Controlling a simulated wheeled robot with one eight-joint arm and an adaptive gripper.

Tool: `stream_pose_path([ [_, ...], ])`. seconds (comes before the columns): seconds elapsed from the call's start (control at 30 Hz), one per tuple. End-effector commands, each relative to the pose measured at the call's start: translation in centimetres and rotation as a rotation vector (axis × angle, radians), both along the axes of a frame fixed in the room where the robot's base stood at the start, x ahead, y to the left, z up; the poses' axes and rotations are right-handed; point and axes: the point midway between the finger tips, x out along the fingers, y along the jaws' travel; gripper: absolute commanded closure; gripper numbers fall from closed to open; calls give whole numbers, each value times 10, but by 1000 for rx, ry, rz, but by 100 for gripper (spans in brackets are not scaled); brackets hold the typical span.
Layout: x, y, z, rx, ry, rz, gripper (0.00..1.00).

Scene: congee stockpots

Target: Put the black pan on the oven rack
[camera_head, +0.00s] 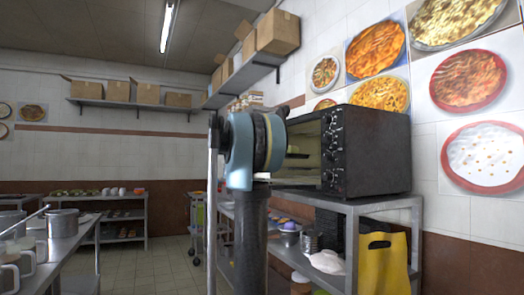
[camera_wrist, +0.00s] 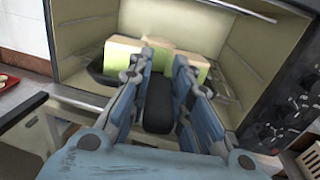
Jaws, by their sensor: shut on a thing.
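My gripper (camera_wrist: 160,95) is shut on the handle (camera_wrist: 158,110) of the black pan (camera_wrist: 101,72) in the wrist view. The pan's bowl is at the oven's open mouth or inside it, mostly hidden by the fingers. Pale yellow-green blocks (camera_wrist: 122,50) show at the pan. The black oven (camera_head: 372,150) stands open, with its cream interior (camera_wrist: 85,25) around the pan. Metal rack wires (camera_wrist: 235,10) show high inside, and more show at the right behind the gripper. I cannot tell whether the pan touches a rack.
The oven's knob panel (camera_wrist: 275,120) is close on the right of my gripper. The oven stands on a metal shelf unit (camera_head: 385,204) with a yellow bag (camera_head: 383,265) below.

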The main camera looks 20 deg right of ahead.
Motion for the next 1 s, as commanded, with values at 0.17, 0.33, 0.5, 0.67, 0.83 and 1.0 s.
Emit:
stream_pose_path([
  [0.17,1,-25,-2,-1,0,-3,100],
  [0.33,3,-46,-5,-1,0,-3,100],
  [0.5,5,-68,-7,-1,0,-3,100],
  [0.67,6,-88,-10,-1,0,-3,100],
  [0.83,7,-110,-12,-1,0,-3,100],
  [1.0,10,-131,-14,-1,0,-3,100],
])
